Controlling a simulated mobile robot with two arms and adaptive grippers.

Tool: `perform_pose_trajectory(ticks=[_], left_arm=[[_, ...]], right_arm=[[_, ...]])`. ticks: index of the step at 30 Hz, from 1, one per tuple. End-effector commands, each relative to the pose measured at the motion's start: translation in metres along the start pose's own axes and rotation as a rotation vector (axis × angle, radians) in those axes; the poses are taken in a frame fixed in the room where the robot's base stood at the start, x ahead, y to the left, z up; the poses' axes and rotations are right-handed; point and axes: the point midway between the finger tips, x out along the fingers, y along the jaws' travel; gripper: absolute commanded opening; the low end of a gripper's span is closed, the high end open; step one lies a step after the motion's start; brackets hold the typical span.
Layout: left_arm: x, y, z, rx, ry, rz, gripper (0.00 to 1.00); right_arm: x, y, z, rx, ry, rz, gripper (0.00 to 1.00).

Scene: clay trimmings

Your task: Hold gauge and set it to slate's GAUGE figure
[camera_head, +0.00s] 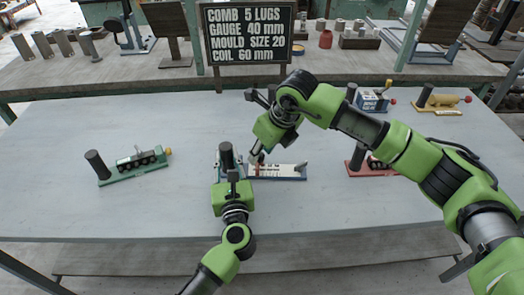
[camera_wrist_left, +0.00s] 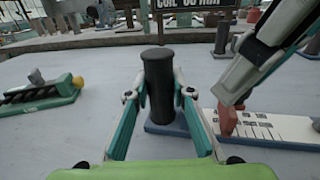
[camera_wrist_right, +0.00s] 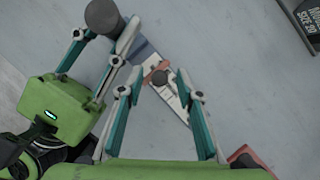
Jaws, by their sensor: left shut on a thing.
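The gauge is a blue base with a white marked scale (camera_head: 288,172), a red slider (camera_head: 257,170) and a black upright post (camera_head: 226,154). My left gripper (camera_wrist_left: 160,92) is shut on the post, one finger on each side. My right gripper (camera_wrist_right: 161,72) is open above the scale, its fingertips on either side of the slider (camera_wrist_right: 158,78), with no clear contact. In the left wrist view the slider (camera_wrist_left: 227,121) stands near the scale's left end; its exact reading is unclear. The slate (camera_head: 248,35) reads COMB 5 LUGS, GAUGE 40 mm, MOULD SIZE 20, COIL 60 mm.
A green-based tool (camera_head: 132,166) stands left on the table. A red-based tool (camera_head: 372,168) is right, partly hidden by my right arm. Blue (camera_head: 374,102) and yellow (camera_head: 441,102) tools stand at the back right. The table's front is clear.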

Motion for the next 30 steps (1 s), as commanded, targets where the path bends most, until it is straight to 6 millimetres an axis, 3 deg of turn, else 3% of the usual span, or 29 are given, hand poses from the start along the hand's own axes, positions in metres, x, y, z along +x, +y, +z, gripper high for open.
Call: perform_pose_trajectory(ticks=[5,15,21,30], left_arm=[[0.000,0.001,0.000,0.001,0.000,0.001,0.00],[0.000,0.001,0.000,0.001,0.000,0.001,0.00],[0.000,0.001,0.000,0.001,0.000,0.001,0.00],[0.000,0.000,0.000,0.001,0.000,0.001,0.00]], right_arm=[[-0.012,-0.001,0.001,-0.001,-0.002,-0.001,0.33],[-0.082,-0.001,0.001,-0.001,-0.004,-0.002,0.33],[-0.111,-0.001,0.000,0.000,-0.002,-0.002,0.33],[-0.120,0.000,0.000,0.001,0.000,0.000,0.33]])
